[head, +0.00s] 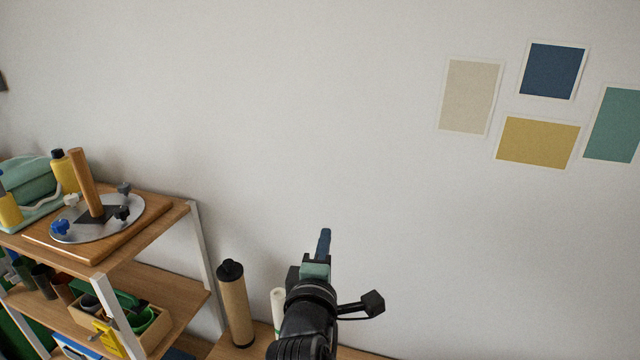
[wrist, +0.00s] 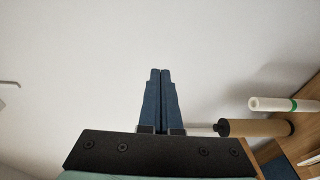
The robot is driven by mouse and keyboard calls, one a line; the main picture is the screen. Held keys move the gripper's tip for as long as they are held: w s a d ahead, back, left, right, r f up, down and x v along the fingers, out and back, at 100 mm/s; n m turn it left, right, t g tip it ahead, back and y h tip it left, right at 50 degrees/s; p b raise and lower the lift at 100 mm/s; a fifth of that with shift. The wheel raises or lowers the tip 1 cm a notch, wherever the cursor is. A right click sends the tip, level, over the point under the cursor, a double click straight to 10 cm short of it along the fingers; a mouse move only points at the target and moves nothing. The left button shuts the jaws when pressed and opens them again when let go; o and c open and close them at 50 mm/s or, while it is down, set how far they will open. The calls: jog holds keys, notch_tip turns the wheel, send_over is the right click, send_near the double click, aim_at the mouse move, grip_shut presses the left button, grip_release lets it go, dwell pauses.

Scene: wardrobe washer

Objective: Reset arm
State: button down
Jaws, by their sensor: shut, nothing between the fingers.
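My gripper (head: 324,240) is at the lower middle of the head view, held up in front of the white wall with its blue fingers pointing upward. In the wrist view my gripper (wrist: 160,72) shows its two blue fingers side by side and closed together. Nothing is between them. The fingers touch no object that I can see.
A wooden shelf unit (head: 165,226) with a round metal plate (head: 98,228) on its top stands at left. A brown tube (head: 235,308) and a white roll (head: 278,308) stand left of my arm. Coloured cards (head: 538,142) hang upper right. The wall's middle is clear.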

jog(key=s+r+m+t+b, duration=0.1)
jog(key=s+r+m+t, duration=0.15)
jog(key=r, duration=0.45)
jog(key=s+r+m+t+b, duration=0.1)
jog(key=s+r+m, duration=0.15)
jog(key=r, duration=0.35)
jog(key=s+r+m+t+y+b, duration=0.2)
jog(key=s+r+m+t, duration=0.4)
jog(key=s+r+m, duration=0.5)
jog(key=s+r, duration=0.8)
jog(key=shift+s+a+r+m+t+b, duration=0.2)
jog(key=shift+a+m+t+b, duration=0.1)
jog(key=shift+a+t+b, duration=0.05)
jog(key=shift+f, duration=0.1)
